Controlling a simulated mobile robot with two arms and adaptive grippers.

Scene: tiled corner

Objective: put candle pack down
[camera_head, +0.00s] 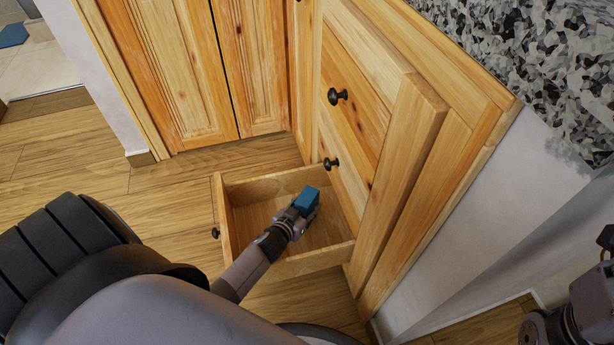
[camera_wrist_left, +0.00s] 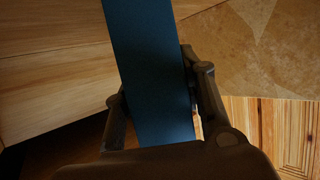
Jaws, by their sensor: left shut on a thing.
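The candle pack (camera_head: 307,199) is a dark blue box. My left gripper (camera_head: 298,210) is shut on it and holds it over the open drawer (camera_head: 223,222), towards the cabinet side. I cannot tell whether the pack touches the drawer's bottom. In the left wrist view the pack (camera_wrist_left: 150,70) runs up between the two fingers of my left gripper (camera_wrist_left: 160,105), and its lower end is hidden by the gripper body. My right gripper is not clearly shown; only parts of my right arm show at the right edge of the head view.
Cabinet doors (camera_head: 190,75) stand closed behind. A speckled countertop (camera_head: 540,60) is at the upper right. The drawer's bottom (camera_head: 255,215) looks bare around my gripper. Wooden floor (camera_head: 60,170) is clear at left.

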